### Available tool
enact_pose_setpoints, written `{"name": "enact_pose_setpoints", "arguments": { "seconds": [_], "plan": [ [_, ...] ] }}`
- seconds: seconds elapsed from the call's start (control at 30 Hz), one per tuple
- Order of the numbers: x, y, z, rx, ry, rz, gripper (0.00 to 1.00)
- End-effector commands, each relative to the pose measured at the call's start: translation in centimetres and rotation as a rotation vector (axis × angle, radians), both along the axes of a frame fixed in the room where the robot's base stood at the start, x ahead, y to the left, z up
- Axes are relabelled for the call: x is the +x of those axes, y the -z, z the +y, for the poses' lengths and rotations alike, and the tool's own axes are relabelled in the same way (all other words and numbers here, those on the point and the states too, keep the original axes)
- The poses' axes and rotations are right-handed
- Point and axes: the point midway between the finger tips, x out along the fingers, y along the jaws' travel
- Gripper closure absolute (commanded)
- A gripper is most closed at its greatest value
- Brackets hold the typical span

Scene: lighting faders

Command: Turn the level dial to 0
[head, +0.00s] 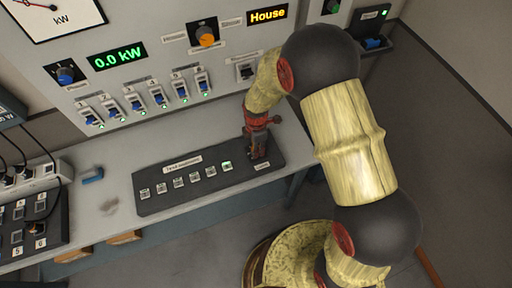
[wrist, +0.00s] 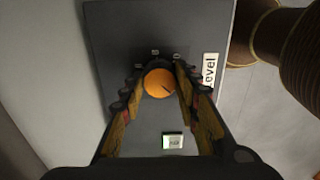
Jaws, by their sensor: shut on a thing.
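The level dial (wrist: 159,83) is a round orange knob on a dark control panel (wrist: 115,30), with a white "Level" label (wrist: 210,70) at its right. My gripper (wrist: 159,88) has a finger on each side of the dial and is shut on it. A dark line on the dial's face points to the lower right in the wrist view. Small scale marks sit above the dial, too small to read surely. In the head view my gripper (head: 258,153) reaches down to the right end of the panel (head: 150,208) and hides the dial.
A row of small buttons (head: 195,180) lies left of my gripper; the rightmost is lit green. Behind stands a wall panel (head: 150,30) with blue switches, an orange knob (head: 206,36), a "0.0 kW" display (head: 117,56) and a "House" display (head: 267,14). A blue block (head: 92,176) lies on the desk.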

Motion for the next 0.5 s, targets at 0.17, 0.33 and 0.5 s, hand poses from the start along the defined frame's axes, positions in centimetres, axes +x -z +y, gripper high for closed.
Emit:
{"name": "enact_pose_setpoints", "arguments": {
  "seconds": [0.17, 0.33, 0.5],
  "plan": [
    [0.19, -0.13, 0.07, 0.001, -0.001, -0.004, 0.94],
    [0.16, -0.11, 0.06, 0.001, -0.001, -0.004, 0.60],
    [0.09, -0.06, 0.03, 0.001, 0.000, -0.002, 0.51]
  ]
}}
